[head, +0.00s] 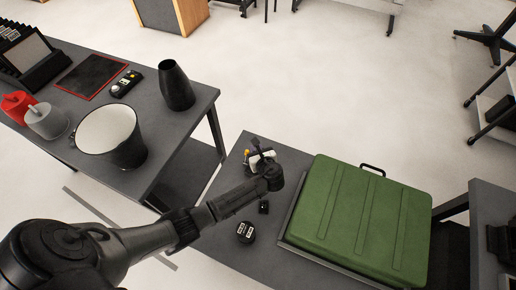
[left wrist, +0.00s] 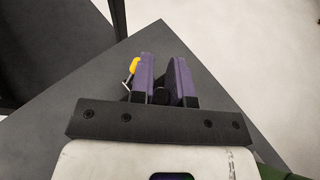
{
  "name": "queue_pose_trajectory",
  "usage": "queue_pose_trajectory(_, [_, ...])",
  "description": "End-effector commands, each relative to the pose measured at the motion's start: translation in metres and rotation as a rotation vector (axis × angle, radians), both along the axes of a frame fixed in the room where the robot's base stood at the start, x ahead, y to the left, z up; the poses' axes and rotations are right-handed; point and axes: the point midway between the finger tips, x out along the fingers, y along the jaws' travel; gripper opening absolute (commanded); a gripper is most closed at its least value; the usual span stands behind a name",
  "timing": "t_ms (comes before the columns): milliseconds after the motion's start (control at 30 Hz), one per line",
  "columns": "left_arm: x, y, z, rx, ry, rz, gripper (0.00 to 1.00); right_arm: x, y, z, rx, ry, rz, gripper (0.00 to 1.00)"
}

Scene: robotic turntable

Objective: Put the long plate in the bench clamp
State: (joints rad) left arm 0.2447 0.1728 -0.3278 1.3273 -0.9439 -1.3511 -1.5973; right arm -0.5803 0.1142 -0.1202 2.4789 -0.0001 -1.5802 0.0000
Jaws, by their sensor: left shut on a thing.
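My left gripper (left wrist: 162,62) has two purple fingers, close together with a narrow gap. A small dark thing (left wrist: 160,97) shows between them, and I cannot tell its shape. A yellow-ended piece with a thin metal part (left wrist: 134,66) shows beside the left finger. I cannot tell if it touches the gripper. In the head view the left gripper (head: 249,157) is at the far left corner of the dark bench (head: 215,252), low over its top. I cannot make out a long plate or a bench clamp with certainty. My right gripper is not in view.
A green case (head: 365,220) fills the bench's right part. A second table (head: 165,150) at the left holds a bucket (head: 112,137) and a black vase (head: 176,86). A floor gap separates both tables.

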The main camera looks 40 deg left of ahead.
Motion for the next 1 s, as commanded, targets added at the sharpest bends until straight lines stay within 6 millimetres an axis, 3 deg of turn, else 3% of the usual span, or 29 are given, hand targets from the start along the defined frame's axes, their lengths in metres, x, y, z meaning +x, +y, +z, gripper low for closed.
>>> queue_pose_trajectory(433, [0.0, -0.001, 0.005, 0.001, 0.001, -0.005, 0.0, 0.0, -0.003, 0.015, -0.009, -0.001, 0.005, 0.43])
queue_pose_trajectory(600, [0.001, 0.0, -0.018, 0.001, 0.0, -0.004, 0.0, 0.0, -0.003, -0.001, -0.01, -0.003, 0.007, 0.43])
queue_pose_trajectory(1000, [0.001, -0.001, -0.048, 0.001, -0.001, -0.004, 0.0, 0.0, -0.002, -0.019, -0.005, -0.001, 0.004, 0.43])
